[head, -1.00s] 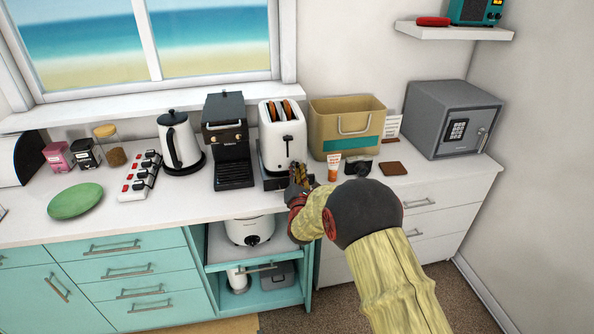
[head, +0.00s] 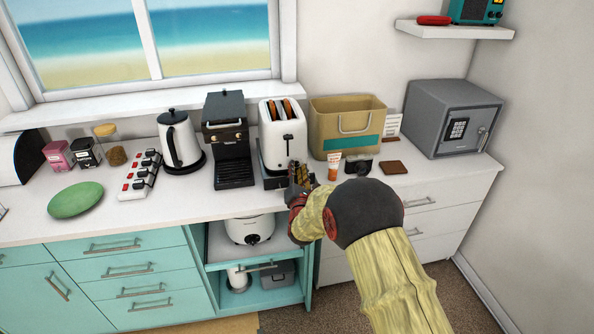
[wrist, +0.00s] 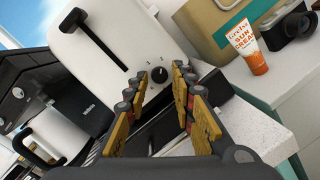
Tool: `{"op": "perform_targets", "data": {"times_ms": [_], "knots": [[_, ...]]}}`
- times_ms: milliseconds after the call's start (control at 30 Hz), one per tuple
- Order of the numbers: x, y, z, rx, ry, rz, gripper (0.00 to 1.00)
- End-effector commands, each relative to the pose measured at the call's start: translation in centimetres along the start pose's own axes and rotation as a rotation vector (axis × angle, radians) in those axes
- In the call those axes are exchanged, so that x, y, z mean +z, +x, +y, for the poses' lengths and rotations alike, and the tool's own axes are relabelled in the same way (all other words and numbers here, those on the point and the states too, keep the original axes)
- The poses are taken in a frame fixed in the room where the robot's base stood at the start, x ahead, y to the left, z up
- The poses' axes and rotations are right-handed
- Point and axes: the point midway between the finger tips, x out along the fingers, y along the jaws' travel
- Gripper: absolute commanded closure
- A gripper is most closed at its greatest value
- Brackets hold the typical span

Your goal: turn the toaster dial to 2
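The white toaster (head: 281,138) stands on the counter with two slices of toast in its slots. In the wrist view the toaster (wrist: 115,75) shows its black lever and, lower down, its small black dial (wrist: 159,75) with tiny marks around it. The dial's setting is too small to read surely. My gripper (head: 298,170) is in front of the toaster's lower front. In the wrist view my gripper (wrist: 160,85) is open, one finger on each side of the dial, with a visible gap around it. In the head view my gripper hides the dial.
A black coffee machine (head: 231,145) stands close on the left. A sunscreen tube (head: 333,166), a camera (head: 358,164) and a tan bin (head: 346,115) stand to the right. A grey safe (head: 450,118) fills the right end.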

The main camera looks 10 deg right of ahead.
Motion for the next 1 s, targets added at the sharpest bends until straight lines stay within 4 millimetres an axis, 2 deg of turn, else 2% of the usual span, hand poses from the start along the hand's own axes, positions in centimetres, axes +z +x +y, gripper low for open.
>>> {"op": "perform_targets", "data": {"times_ms": [167,400,600,800,1000], "knots": [[-0.1,-2.7,0.0,0.0,0.0,0.003,0.75],[-0.1,-7.6,0.0,0.0,0.0,0.002,0.75],[-0.1,-10.5,0.0,0.0,0.0,0.003,0.75],[-0.1,-11.6,-0.1,-0.001,0.0,0.002,0.75],[-0.1,-11.6,-0.1,-0.001,0.0,0.002,0.75]]}}
